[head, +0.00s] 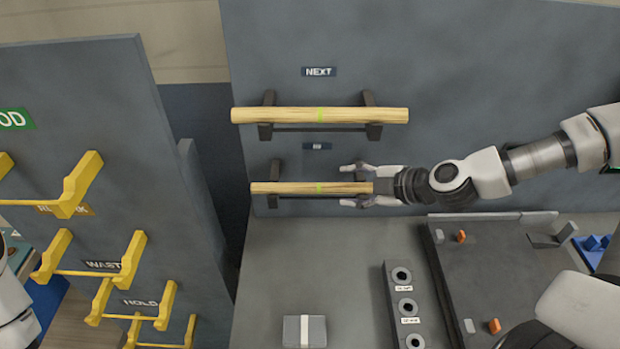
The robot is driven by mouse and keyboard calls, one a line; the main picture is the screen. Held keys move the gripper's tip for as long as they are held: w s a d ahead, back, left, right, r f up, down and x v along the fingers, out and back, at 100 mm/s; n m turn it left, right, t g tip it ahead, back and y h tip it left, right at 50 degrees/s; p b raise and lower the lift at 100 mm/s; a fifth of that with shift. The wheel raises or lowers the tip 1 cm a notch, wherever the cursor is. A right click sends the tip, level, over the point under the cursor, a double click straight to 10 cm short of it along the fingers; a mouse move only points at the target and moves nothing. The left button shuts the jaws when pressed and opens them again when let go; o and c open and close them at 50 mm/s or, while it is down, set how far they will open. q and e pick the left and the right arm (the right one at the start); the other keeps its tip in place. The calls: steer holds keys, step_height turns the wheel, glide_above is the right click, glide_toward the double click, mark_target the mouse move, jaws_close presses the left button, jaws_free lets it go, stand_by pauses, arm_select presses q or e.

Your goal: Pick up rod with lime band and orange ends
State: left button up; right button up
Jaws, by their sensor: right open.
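Two pale wooden rods rest on dark brackets on the grey back panel. The upper rod (270,115) lies under the NEXT label and has a lime band at its middle. The lower rod (290,188) is thinner and also has a lime band. Its left tip looks slightly orange, but I cannot be sure of the end colours on either rod. My right gripper (350,185) is open at the lower rod's right part, one finger above it and one below. The rod's right end is hidden by the gripper. My left gripper is out of view.
A grey panel (90,130) with empty yellow hooks (75,190) stands at left. On the bench are a small grey block with a white strip (304,331), a holder with round holes (392,270), and a dark tray (480,265) with small orange pieces. The bench's left-middle is clear.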

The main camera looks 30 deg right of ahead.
mark_target(328, 188)
steer(key=b+x, duration=0.4)
steer(key=x, duration=0.1)
steer(key=shift+s+d+f, duration=0.1)
steer(key=shift+d+f, duration=0.05)
steer(key=shift+f, duration=0.25)
steer(key=shift+w+a+f, duration=0.2)
steer(key=shift+w+a, duration=0.25)
steer(key=shift+a, duration=0.1)
steer(key=shift+d, duration=0.2)
steer(key=c, duration=0.9)
jaws_close()
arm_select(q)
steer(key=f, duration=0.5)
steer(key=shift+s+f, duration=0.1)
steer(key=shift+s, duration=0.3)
arm_select(e)
steer(key=shift+a, duration=0.1)
